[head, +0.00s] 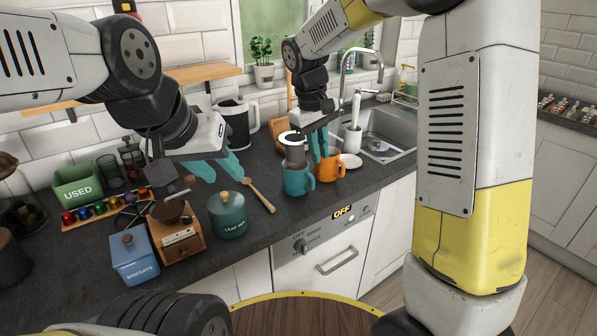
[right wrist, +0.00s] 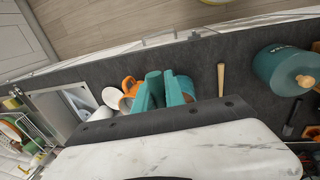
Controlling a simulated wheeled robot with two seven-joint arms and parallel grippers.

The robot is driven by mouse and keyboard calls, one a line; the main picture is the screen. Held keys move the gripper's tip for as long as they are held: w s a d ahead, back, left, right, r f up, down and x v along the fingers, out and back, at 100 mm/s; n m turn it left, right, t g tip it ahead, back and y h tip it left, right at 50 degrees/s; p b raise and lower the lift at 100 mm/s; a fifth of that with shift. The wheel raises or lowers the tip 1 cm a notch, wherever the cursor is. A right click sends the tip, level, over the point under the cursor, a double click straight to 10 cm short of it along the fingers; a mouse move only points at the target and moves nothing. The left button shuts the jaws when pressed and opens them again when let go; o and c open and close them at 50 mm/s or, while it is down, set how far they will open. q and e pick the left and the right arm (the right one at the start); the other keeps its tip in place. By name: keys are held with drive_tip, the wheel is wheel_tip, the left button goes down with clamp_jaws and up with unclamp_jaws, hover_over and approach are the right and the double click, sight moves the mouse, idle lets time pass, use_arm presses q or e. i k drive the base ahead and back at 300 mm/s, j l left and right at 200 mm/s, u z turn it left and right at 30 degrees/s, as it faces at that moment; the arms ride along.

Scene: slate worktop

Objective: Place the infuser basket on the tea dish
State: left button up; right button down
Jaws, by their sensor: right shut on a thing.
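My left gripper (head: 216,168) is open and empty above the worktop.
The orange mug (head: 331,164) stands between the teal mug and the dish. The sink (head: 387,146) is behind right. A wooden spoon (head: 259,195), a teal canister (head: 227,215), a coffee grinder (head: 178,232) and a blue biscuit tin (head: 134,256) stand left. A kettle (head: 236,124) is behind.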

sight(357, 167)
drive_tip(key=i+l+z, duration=0.15)
drive_tip(key=i+z, duration=0.2)
drive_tip(key=i+l+z, duration=0.1)
drive_tip(key=i+z, duration=0.25)
drive_tip(key=k, duration=0.05)
